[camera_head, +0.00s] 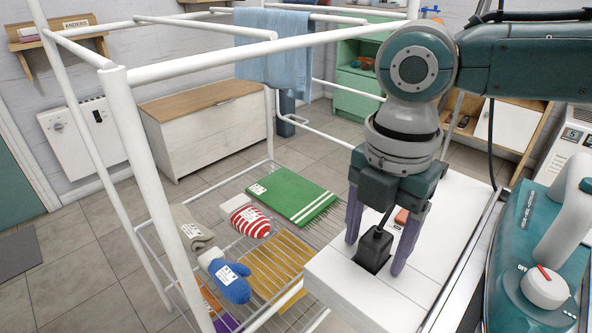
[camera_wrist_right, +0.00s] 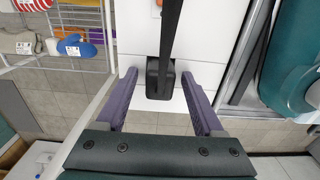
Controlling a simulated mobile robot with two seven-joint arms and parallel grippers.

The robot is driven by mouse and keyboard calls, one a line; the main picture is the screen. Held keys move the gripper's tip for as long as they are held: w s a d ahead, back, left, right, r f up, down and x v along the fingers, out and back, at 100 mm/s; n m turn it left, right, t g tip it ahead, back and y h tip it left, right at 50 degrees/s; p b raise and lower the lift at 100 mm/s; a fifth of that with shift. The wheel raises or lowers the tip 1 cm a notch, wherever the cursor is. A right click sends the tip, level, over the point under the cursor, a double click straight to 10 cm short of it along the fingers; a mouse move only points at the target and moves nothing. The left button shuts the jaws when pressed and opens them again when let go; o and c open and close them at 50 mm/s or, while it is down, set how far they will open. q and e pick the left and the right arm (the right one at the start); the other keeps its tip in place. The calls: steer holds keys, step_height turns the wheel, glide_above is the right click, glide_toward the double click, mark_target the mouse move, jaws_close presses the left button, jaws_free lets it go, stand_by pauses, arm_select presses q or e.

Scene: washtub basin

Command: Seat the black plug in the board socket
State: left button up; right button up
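The black plug (camera_head: 375,246), with its dark cable rising from the top, stands upright at the near part of the white board (camera_head: 350,296). A dark patch shows at its base where the board socket would be; I cannot tell how deep the plug sits. My right gripper (camera_head: 374,254) points down with its purple fingers on either side of the plug. In the right wrist view the plug (camera_wrist_right: 160,80) lies between the open fingers (camera_wrist_right: 161,92), with white gaps on both sides. My left gripper is not in view.
An orange-red switch (camera_head: 401,217) sits on the board behind the plug. A teal appliance (camera_head: 530,255) with a white knob (camera_head: 544,287) stands close on the right. A white drying rack (camera_head: 126,130) with textiles, including a blue mitten (camera_head: 232,284), fills the left.

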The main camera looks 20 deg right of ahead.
mark_target(376, 236)
step_height(376, 236, up, 12)
steer(key=p, duration=0.4)
steer(key=s+a+f+m+t+y, duration=0.1)
steer(key=s+a+f+m+y, duration=0.1)
steer(key=s+a+f+m, duration=0.3)
steer(key=s+a+f+m+t+y, duration=0.1)
steer(key=s+a+m, duration=0.2)
steer(key=a, duration=0.4)
steer(key=s+d+f+m+t+h, duration=0.1)
steer(key=s+d+m+h, duration=0.1)
steer(key=s+d+m, duration=0.6)
steer(key=d+m, duration=0.1)
steer(key=m, duration=0.3)
steer(key=shift+f+m+t+h, duration=0.25)
steer(key=shift+m+t+h, duration=0.05)
steer(key=shift+m+h, duration=0.1)
